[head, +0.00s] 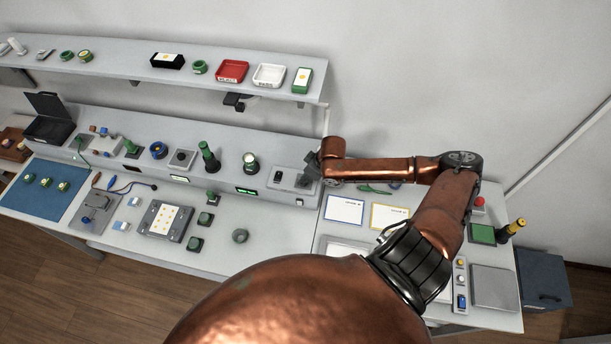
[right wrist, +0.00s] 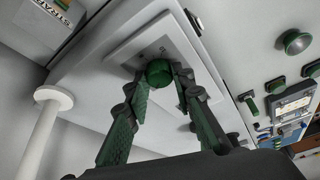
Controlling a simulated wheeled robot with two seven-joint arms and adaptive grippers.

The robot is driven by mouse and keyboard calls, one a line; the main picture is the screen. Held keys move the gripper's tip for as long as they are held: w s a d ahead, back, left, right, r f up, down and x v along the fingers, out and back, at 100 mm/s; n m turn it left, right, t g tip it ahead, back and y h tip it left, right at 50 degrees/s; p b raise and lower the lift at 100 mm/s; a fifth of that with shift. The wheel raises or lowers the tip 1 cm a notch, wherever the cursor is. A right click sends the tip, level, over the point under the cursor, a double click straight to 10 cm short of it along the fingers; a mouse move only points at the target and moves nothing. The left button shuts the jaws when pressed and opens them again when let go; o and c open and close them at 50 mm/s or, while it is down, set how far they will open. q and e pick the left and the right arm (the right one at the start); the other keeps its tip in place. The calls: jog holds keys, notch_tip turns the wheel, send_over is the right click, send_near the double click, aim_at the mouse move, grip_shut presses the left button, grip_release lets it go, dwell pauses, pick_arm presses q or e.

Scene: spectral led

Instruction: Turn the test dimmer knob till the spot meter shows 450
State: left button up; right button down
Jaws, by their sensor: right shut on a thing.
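The test dimmer knob (right wrist: 159,73) is a round dark green knob on a pale square plate (right wrist: 125,50) in the right wrist view. My right gripper (right wrist: 160,82) is shut on it, one finger on each side. In the head view my right gripper (head: 310,170) is at the right end of the grey console and hides the knob. A small lit green display (head: 245,191) is on the console front to the left; its digits are too small to read, and I cannot tell whether it is the spot meter. My left gripper is not in view.
A shelf (head: 230,90) with red and white trays runs above the console. A green-topped post (head: 208,155) and a round white-topped device (head: 250,162) stand left of my gripper. A white post (right wrist: 48,115) is close by in the right wrist view.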

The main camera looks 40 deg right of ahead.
jog(key=m+p, duration=0.1)
jog(key=m+h+p, duration=0.1)
jog(key=p, duration=0.1)
jog(key=shift+a+r+m, duration=0.2)
jog(key=shift+m, duration=0.2)
jog(key=shift+f+m+h+p, duration=0.15)
jog(key=shift+m+h+p, duration=0.25)
jog(key=shift+m+p, duration=0.7)
jog(key=c, duration=1.7)
grip_release()
jog(key=shift+d, duration=0.1)
jog(key=shift+o, duration=0.2)
jog(key=v, duration=1.2)
jog(key=shift+s, duration=0.2)
